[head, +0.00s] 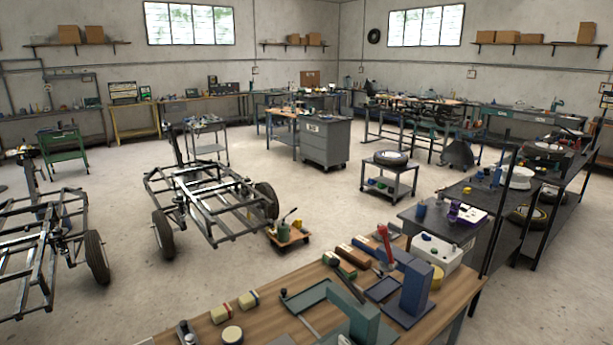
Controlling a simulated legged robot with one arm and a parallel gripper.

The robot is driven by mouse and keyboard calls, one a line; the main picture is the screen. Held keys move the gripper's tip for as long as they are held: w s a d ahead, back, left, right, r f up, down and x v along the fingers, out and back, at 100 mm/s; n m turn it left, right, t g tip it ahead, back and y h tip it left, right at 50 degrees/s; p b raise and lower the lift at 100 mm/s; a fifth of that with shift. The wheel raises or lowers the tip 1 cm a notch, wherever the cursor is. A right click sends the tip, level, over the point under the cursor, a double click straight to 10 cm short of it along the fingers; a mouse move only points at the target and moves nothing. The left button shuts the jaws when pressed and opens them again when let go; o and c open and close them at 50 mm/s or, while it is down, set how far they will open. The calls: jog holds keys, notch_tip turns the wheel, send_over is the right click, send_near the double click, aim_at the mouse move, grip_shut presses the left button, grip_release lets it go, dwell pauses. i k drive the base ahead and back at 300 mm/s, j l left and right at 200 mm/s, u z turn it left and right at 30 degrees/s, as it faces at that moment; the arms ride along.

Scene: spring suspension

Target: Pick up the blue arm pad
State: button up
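A wooden workbench (270,307) in the foreground carries several blue pieces, and I cannot tell for sure which is the blue arm pad. A small dark blue bar-shaped piece (366,245) lies near the bench's far edge, just left of a red-handled tool (386,246). A flat dark blue tray-like piece (382,289) lies in front of it. A tall blue stand (413,290) rises from a flat base to its right. My gripper is not in view.
A green upright frame (350,315) stands at the bench's near edge. Bare chassis frames (205,200) stand on the floor at left. A dark shelf unit (500,220) is at right. The middle floor is open.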

aim_at(369, 246)
jog(key=l+u, duration=0.1)
jog(key=u, duration=0.3)
jog(key=i+l+u, duration=0.1)
jog(key=u, duration=0.3)
jog(key=i+l+u, duration=0.1)
jog(key=l+u, duration=0.35)
jog(key=l, duration=0.7)
jog(key=l+u, duration=0.45)
jog(key=l, duration=0.75)
jog(key=k+l, duration=0.1)
jog(key=l, duration=1.2)
jog(key=k+l, duration=0.15)
jog(key=l, duration=0.5)
jog(key=l+u, duration=0.1)
jog(key=l, duration=0.55)
jog(key=k+l, duration=0.15)
jog(key=l, duration=0.5)
